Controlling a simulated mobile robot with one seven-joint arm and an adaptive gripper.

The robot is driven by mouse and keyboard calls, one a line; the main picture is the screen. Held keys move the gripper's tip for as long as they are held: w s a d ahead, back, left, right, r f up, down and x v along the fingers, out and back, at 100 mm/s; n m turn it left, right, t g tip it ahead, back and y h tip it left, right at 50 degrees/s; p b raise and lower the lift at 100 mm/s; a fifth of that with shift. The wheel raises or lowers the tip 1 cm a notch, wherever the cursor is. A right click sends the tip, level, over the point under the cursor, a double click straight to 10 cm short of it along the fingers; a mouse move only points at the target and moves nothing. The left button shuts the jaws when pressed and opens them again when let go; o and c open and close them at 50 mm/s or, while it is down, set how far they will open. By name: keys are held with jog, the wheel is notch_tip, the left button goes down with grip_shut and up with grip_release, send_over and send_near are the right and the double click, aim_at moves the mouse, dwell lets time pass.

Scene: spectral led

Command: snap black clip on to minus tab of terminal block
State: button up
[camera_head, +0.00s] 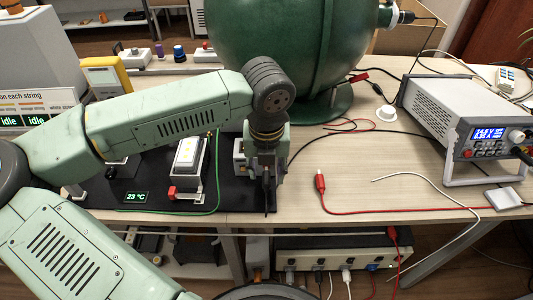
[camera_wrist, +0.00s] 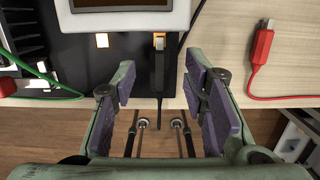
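My gripper (camera_wrist: 165,85) is open, with its purple finger pads apart. In the head view it points down at the right front of the black mat (camera_head: 235,203). A slim black clip (camera_wrist: 159,85) lies between the fingers, with visible gaps on both sides. Its far end meets a copper-coloured tab (camera_wrist: 159,38) on the front of the terminal block (camera_wrist: 130,21). I cannot tell whether its jaws grip the tab. A second bright tab (camera_wrist: 102,40) to the left is bare. In the head view my arm and gripper hide much of the block.
A red clip (camera_head: 320,182) on a red lead lies on the table to the right. A lit panel unit (camera_head: 190,150) and green wire (camera_head: 217,185) are to the left. A power supply (camera_head: 455,110) stands at right and a green tank (camera_head: 290,50) behind. The front table edge is close.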

jog(key=shift+f, duration=0.7)
jog(key=shift+c, duration=0.4)
jog(key=shift+w, duration=0.1)
grip_shut()
